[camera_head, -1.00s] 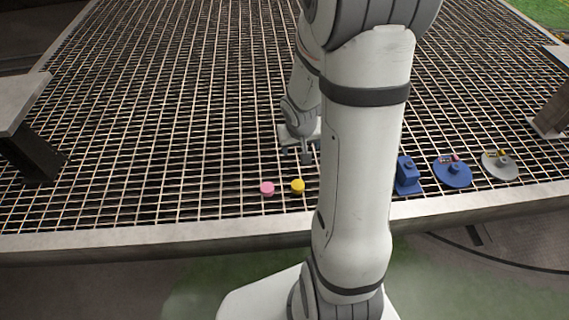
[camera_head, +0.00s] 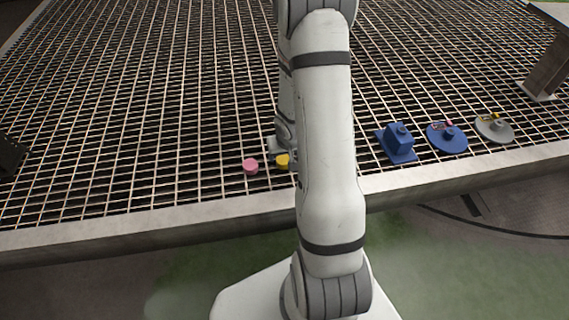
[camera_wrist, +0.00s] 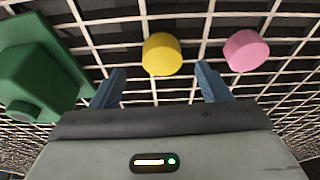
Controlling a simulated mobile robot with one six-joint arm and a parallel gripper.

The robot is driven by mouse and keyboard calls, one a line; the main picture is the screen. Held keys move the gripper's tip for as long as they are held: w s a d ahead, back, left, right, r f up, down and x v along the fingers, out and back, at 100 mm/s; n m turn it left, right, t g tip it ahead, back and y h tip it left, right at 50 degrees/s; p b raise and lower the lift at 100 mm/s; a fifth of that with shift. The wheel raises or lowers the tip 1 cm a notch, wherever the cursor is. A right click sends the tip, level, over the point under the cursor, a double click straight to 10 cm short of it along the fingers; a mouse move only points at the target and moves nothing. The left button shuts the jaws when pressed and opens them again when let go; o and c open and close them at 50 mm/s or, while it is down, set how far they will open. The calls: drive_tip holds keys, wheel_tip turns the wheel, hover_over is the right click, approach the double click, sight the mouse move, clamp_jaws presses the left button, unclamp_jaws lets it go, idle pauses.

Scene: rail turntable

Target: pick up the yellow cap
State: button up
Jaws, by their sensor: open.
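The yellow cap (camera_head: 282,160) sits on the metal grating, partly hidden by my arm in the head view. In the wrist view the yellow cap (camera_wrist: 162,54) lies just beyond the fingertips, roughly centred between them. My gripper (camera_wrist: 160,80) is open and empty, its two blue-grey fingers spread apart. In the head view my gripper (camera_head: 284,150) is low beside the yellow cap, mostly hidden by my arm. A pink cap (camera_head: 251,167) sits left of the yellow cap; it also shows in the wrist view (camera_wrist: 246,50), to the right.
A blue block-shaped part (camera_head: 397,143), a blue disc (camera_head: 447,138) and a grey disc (camera_head: 494,129) stand right of my arm. A green part (camera_wrist: 40,70) shows at left in the wrist view. The grating's front rim (camera_head: 150,226) runs along the near side.

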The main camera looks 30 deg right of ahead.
sight(284, 159)
drive_tip(key=b+x, duration=0.2)
drive_tip(key=x, duration=0.1)
drive_tip(key=shift+w+a+f, duration=0.1)
drive_tip(key=shift+w+f, duration=0.05)
drive_tip(key=shift+f, duration=0.15)
drive_tip(key=shift+r, duration=0.1)
drive_tip(key=c, duration=1.1)
